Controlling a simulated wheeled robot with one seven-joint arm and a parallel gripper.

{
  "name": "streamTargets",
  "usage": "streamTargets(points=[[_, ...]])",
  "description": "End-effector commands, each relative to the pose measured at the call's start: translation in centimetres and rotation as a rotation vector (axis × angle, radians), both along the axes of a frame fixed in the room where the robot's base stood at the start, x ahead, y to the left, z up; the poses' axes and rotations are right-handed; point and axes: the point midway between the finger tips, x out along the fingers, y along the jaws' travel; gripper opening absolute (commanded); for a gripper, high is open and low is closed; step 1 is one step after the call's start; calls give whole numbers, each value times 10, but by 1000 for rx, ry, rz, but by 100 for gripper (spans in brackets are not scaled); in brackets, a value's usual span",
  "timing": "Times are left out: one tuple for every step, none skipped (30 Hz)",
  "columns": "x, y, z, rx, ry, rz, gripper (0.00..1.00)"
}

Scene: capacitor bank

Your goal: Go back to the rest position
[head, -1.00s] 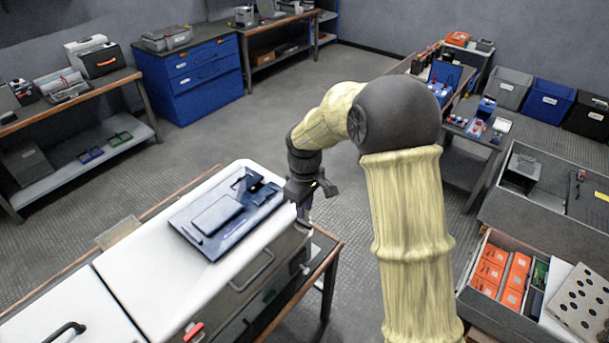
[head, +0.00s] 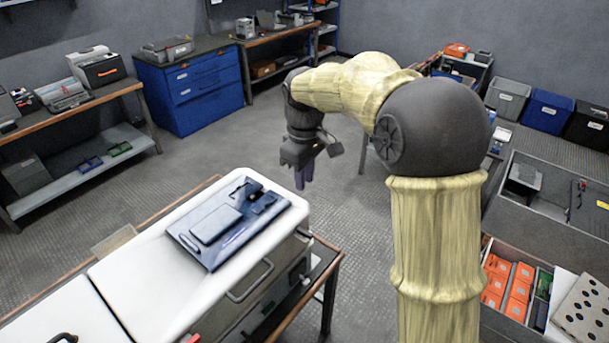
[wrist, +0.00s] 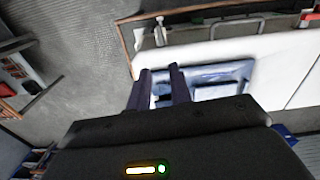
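My gripper (head: 304,178) hangs pointing down beyond the right back corner of the white cabinet top (head: 140,265), clear of it. In the wrist view its two dark purple fingers (wrist: 160,88) stand apart with a narrow gap between them, and I see nothing held there. A blue tray (head: 222,252) with a flat dark case and small dark parts lies on the cabinet top. The tray also shows behind the fingers in the wrist view (wrist: 235,72).
The cabinet stands on a wood-edged bench (head: 327,262). Blue drawers (head: 192,92) stand against the back. At right is a grey crate (head: 545,215) and a box of orange packs (head: 508,290). Open floor (head: 240,145) lies between the benches.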

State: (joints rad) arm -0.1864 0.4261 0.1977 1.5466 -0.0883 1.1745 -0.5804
Motion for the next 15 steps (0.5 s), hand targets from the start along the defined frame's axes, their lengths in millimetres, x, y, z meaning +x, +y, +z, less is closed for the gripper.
streamTargets(points=[[0, 0, 0, 0, 0, 0, 21], [0, 0, 0, 0, 0, 0, 21], [0, 0, 0, 0, 0, 0, 21], [0, 0, 0, 0, 0, 0, 21], [0, 0, 0, 0, 0, 0, 21], [0, 0, -1, 0, 0, -2, 21], [-1, -1, -1, -1, -1, -5, 21], [-2, -3, -2, 0, -2, -11, 21], [-3, -5, -3, 0, -5, -25, 21], [-5, -8, -5, 1, -8, -39, 21], [-7, -12, -7, 1, -11, -55, 21], [-11, -17, -10, 2, -17, -84, 21], [-15, -22, -13, 4, -24, -110, 21], [-19, -28, -16, 6, -30, -139, 21], [-25, -37, -21, 8, -39, -182, 21]])
